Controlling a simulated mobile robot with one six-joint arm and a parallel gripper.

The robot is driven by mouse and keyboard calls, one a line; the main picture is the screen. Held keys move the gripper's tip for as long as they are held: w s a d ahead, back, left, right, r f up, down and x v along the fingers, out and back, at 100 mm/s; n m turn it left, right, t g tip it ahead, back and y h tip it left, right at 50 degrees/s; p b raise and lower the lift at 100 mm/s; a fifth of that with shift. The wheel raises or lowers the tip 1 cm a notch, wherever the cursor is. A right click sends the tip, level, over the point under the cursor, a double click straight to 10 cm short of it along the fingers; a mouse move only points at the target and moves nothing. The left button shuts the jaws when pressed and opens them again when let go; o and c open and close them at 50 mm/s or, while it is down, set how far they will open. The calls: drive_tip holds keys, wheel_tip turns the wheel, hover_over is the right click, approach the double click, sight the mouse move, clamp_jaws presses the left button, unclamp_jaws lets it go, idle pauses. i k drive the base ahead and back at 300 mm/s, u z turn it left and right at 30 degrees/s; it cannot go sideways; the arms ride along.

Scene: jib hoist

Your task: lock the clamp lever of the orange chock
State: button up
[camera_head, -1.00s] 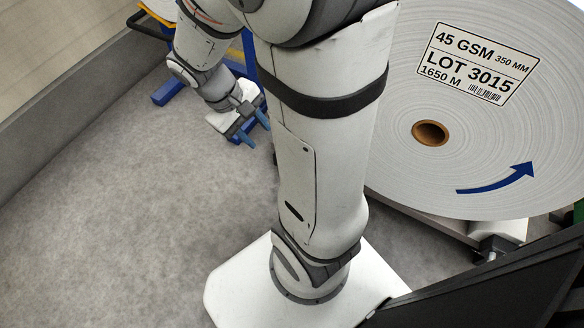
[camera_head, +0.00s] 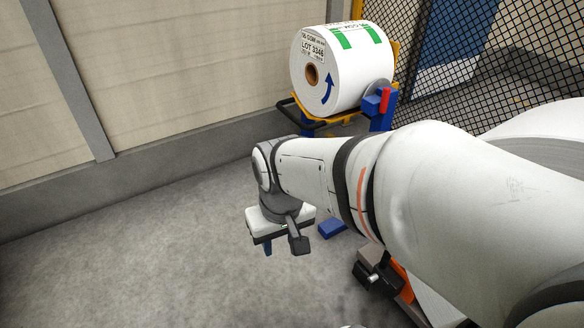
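A small patch of orange (camera_head: 402,280), probably the orange chock, shows at the lower right beneath my arm. A grey and black fitting (camera_head: 372,274) sits beside it on the left; I cannot tell whether this is its clamp lever or how it is set. Most of the chock is hidden by my arm. My gripper (camera_head: 268,248) hangs over the floor in the middle of the view, to the left of the chock and apart from it.
A white labelled roll (camera_head: 345,75) lies on a yellow and blue trolley (camera_head: 380,112) at the back. A large pale roll (camera_head: 550,135) is partly hidden at the right. Black mesh fencing (camera_head: 490,80) stands behind. The grey floor (camera_head: 120,265) at left is clear.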

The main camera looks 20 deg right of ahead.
sight(374, 279)
drive_tip(key=u, duration=0.15)
drive_tip(key=k, duration=1.35)
drive_tip(key=z, duration=0.5)
drive_tip(key=i, duration=1)
drive_tip(key=z, duration=0.1)
